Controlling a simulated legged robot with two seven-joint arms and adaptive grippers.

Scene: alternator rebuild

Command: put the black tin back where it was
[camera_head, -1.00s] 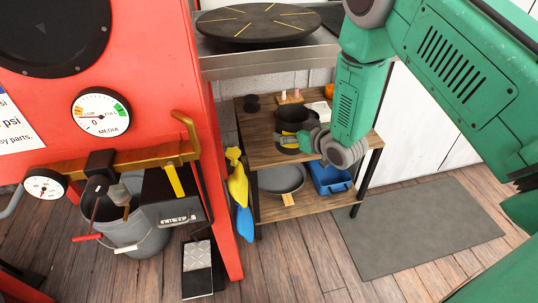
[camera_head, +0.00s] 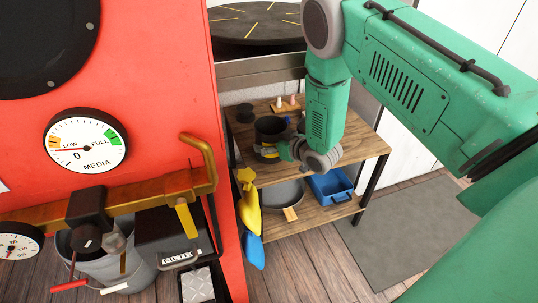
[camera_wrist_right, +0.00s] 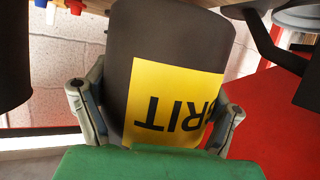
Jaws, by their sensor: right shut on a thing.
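The black tin (camera_head: 270,129) has a yellow label and is at the upper board of the wooden shelf (camera_head: 352,157). My right gripper (camera_head: 290,152) is shut around its side, low down. In the right wrist view the tin (camera_wrist_right: 175,35) fills the middle, its yellow label reading GRIT upside down, with one finger of the gripper (camera_wrist_right: 157,115) against each side. I cannot tell whether the tin's base touches the board. My left gripper is not in view.
A small black pot (camera_head: 245,112) stands left of the tin, and small bottles on a wooden block (camera_head: 286,105) behind it. A grey pan (camera_head: 283,192) and a blue bin (camera_head: 331,187) are on the lower board. The red cabinet (camera_head: 170,60) is close on the left.

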